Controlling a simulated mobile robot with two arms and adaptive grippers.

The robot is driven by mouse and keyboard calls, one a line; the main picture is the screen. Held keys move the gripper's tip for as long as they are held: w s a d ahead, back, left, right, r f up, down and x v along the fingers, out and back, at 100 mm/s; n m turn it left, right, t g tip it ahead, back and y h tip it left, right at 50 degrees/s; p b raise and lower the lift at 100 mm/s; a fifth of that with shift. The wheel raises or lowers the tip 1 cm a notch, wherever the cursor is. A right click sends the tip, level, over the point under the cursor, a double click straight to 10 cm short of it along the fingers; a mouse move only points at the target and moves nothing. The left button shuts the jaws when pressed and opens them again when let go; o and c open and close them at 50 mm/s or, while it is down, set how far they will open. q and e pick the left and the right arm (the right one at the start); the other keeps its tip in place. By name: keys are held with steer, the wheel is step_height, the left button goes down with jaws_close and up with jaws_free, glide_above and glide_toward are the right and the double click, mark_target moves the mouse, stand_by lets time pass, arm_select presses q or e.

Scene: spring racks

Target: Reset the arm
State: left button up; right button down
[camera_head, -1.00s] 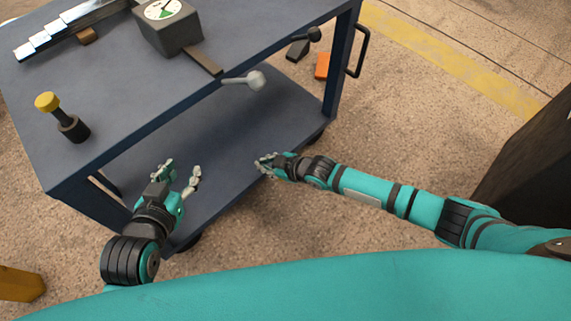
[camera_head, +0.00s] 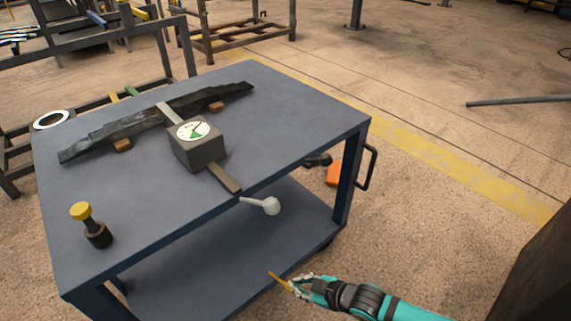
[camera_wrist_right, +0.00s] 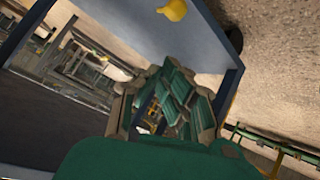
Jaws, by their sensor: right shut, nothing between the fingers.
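My right gripper (camera_head: 288,285) is at the lower middle of the head view, in front of the blue-grey cart (camera_head: 262,95) and beside its lower shelf (camera_head: 225,262). It looks shut and holds nothing. A thin yellow piece shows at its fingertips, too small to make out. In the right wrist view the closed fingers (camera_wrist_right: 172,100) fill the middle, over my green wrist. My left gripper is out of the frame.
On the cart top are a grey dial gauge box (camera_head: 197,147), a dark stepped spring stack (camera_head: 150,122) and a yellow-capped post (camera_head: 90,225). A dark block stands at the lower right.

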steer(key=shift+a, duration=0.1)
